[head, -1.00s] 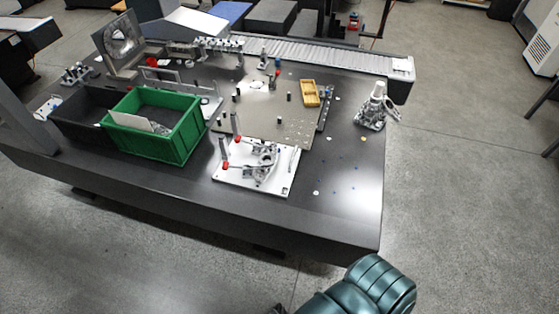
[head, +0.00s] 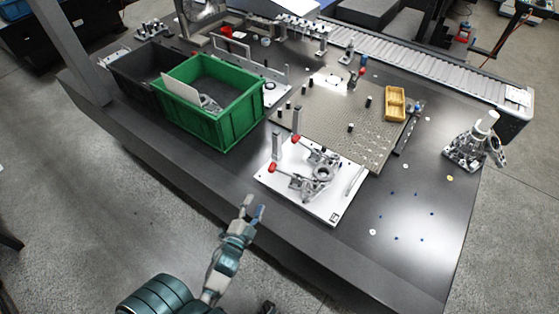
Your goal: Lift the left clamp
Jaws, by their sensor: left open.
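A white fixture plate (head: 335,209) lies on the near part of the dark table. It carries two metal toggle clamps with red-tipped handles. One red tip (head: 272,168) is at the plate's left, nearer edge; the other red tip (head: 296,139) is farther back and a little right. A round grey metal part (head: 322,173) sits between the clamp arms. My left gripper (head: 254,208) is open and empty, in front of the table's near edge, below and left of the plate in the picture. It is apart from both clamps. My right gripper is not seen.
A green bin (head: 213,125) and a dark bin (head: 125,75) stand left of the plate. Upright grey posts (head: 297,120) rise close behind the red tips. A perforated plate (head: 335,115) with a yellow tray (head: 396,103) lies behind. The table's right front is mostly clear.

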